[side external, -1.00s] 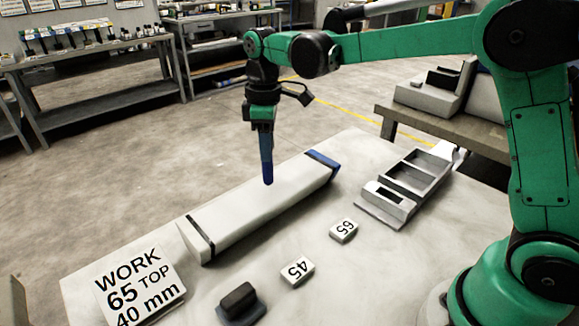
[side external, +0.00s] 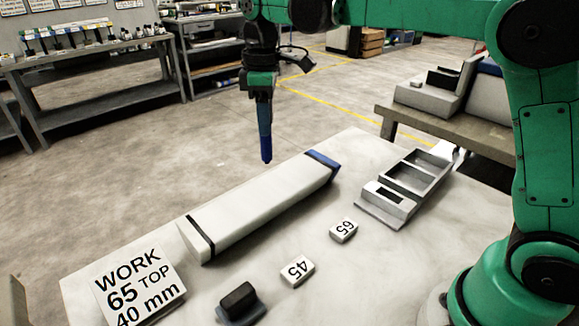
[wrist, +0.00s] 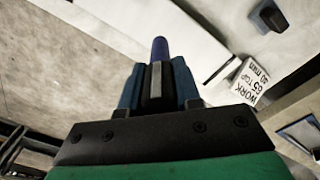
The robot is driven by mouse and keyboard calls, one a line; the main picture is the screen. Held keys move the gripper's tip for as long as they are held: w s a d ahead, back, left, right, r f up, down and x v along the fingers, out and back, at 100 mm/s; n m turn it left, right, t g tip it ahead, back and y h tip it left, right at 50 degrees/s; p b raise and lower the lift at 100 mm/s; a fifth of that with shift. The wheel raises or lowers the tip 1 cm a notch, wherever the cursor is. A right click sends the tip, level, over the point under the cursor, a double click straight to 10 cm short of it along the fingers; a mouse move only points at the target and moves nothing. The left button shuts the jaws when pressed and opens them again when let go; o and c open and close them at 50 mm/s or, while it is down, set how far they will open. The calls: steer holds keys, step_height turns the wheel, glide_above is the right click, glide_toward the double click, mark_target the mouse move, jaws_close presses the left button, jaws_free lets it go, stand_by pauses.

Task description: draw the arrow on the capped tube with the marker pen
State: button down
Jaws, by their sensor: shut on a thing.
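My gripper (side external: 262,93) is shut on a blue marker pen (side external: 265,140), which points down. In the side view the pen's tip hangs in the air above and behind the capped tube. The tube (side external: 262,205) is a long pale piece lying diagonally on the table, with a blue cap and dark band at its far end and a black band near its near end. I cannot make out an arrow on it. In the wrist view the pen (wrist: 160,50) sticks out past my fingers (wrist: 157,85), and the pale tube (wrist: 185,38) runs beside it.
A sign reading "WORK 65 TOP 40 mm" (side external: 140,287) stands at the table's front left. Tags marked 45 (side external: 297,271) and 65 (side external: 344,230) lie right of the tube. A dark block on a base (side external: 239,300) is at the front, a compartmented tray (side external: 385,203) at the right.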

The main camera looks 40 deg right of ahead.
mark_target(267, 159)
steer(key=shift+f, duration=3.2)
steer(key=shift+d+f, duration=0.15)
steer(key=shift+d, duration=5.95)
step_height(267, 159, up, 8)
steer(key=shift+a+r, duration=0.1)
steer(key=shift+r, duration=0.1)
